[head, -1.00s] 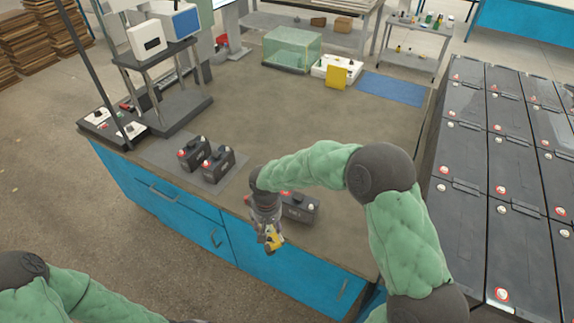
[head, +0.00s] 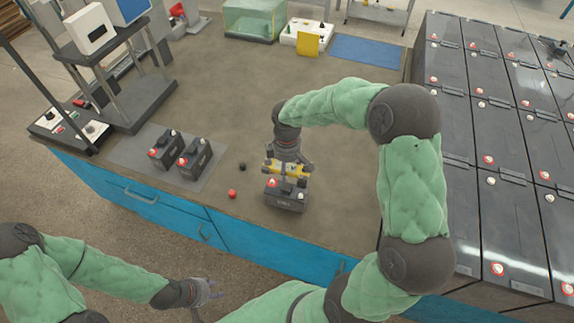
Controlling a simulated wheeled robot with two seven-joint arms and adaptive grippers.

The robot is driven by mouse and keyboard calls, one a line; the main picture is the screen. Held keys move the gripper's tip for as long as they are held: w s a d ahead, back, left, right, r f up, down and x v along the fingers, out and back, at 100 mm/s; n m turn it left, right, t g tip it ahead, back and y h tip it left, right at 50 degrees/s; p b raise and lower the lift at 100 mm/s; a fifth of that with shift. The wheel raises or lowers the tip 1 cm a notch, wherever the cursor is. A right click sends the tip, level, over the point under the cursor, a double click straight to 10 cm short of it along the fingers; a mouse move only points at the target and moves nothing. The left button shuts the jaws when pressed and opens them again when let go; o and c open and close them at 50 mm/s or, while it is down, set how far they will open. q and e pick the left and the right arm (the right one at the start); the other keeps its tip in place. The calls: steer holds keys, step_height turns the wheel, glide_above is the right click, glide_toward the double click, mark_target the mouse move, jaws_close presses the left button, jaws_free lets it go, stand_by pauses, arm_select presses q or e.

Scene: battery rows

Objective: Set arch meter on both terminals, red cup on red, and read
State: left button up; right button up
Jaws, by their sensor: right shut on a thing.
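The yellow arch meter (head: 291,171) is held in my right gripper (head: 287,168), directly above or on a dark battery (head: 285,198) near the table's front edge. A red terminal part shows at the battery's left end and a pale one at its right. Whether the meter's cups touch the terminals, and which cup is red, I cannot tell at this size. My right gripper is shut on the meter and hides part of it. My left gripper (head: 207,292) is low in front of the table, its fingers apart and empty.
A red cap (head: 232,194) and a black cap (head: 242,167) lie on the table left of the battery. Two more batteries (head: 166,149) stand on a grey mat (head: 124,151). Large battery rows (head: 482,130) stand at the right. The table's middle is clear.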

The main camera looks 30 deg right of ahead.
steer(key=shift+r, duration=0.1)
stand_by(0.3)
steer(key=b, duration=0.3)
glide_above(287, 184)
steer(key=shift+f, duration=2.95)
steer(key=shift+f+b, duration=0.65)
steer(key=shift+f, duration=0.55)
steer(key=o, duration=1.5)
